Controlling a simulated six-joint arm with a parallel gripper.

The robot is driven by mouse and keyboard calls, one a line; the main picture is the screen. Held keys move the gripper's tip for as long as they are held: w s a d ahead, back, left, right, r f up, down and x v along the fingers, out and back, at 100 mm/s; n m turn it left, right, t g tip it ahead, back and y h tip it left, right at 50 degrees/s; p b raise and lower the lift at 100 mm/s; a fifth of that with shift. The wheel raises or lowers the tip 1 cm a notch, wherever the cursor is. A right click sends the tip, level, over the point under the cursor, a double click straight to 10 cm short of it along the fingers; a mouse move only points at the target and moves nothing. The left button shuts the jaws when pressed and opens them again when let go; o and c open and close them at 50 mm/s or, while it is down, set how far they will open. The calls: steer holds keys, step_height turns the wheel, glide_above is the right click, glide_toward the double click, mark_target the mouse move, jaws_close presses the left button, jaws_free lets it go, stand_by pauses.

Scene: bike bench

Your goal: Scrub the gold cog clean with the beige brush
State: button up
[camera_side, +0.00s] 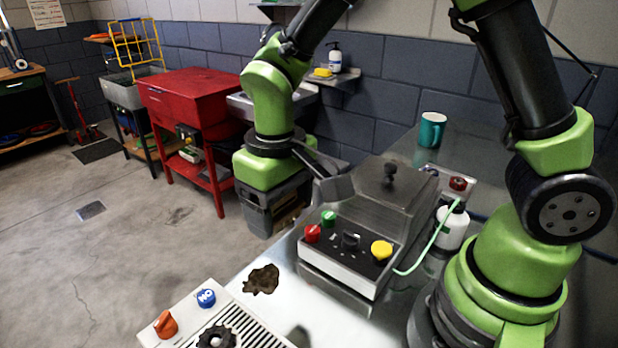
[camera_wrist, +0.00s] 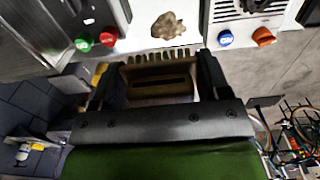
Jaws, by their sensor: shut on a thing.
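My gripper (camera_wrist: 160,76) is shut on the brown-beige brush (camera_wrist: 150,90), which sits between its two dark fingers, with a comb-like row of bristles along its far edge. In the side view my gripper (camera_side: 280,222) hangs in the air left of the machine, with part of the brush showing between dark grey parts. A brown, ragged-edged lump or patch (camera_side: 261,280) lies on the pale bench top. It also shows in the wrist view (camera_wrist: 168,26), beyond the bristles and apart from them. No clean gold cog shows; I cannot tell whether this brown shape is the dirty cog.
A grey machine (camera_side: 345,258) with red, green and yellow knobs stands right of the brown shape. A panel (camera_side: 185,312) with orange and blue knobs lies at front left. A white bottle (camera_side: 452,228) and teal mug (camera_side: 431,130) stand behind. Bare bench surrounds the shape.

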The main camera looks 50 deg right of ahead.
steer(key=s+a+f, duration=0.1)
steer(key=s+a, duration=0.1)
steer(key=a, duration=0.2)
steer(key=s+a+f, duration=0.1)
steer(key=s+a, duration=0.1)
steer(key=a, duration=0.3)
steer(key=s+a+f, duration=0.1)
steer(key=s+a, duration=0.2)
steer(key=a, duration=0.2)
steer(key=shift+f, duration=0.4)
steer(key=shift+s+a+f, duration=0.1)
steer(key=shift+s+f, duration=0.1)
steer(key=shift+f, duration=2.25)
steer(key=shift+f, duration=0.6)
steer(key=shift+d, duration=1)
steer(key=shift+a, duration=2)
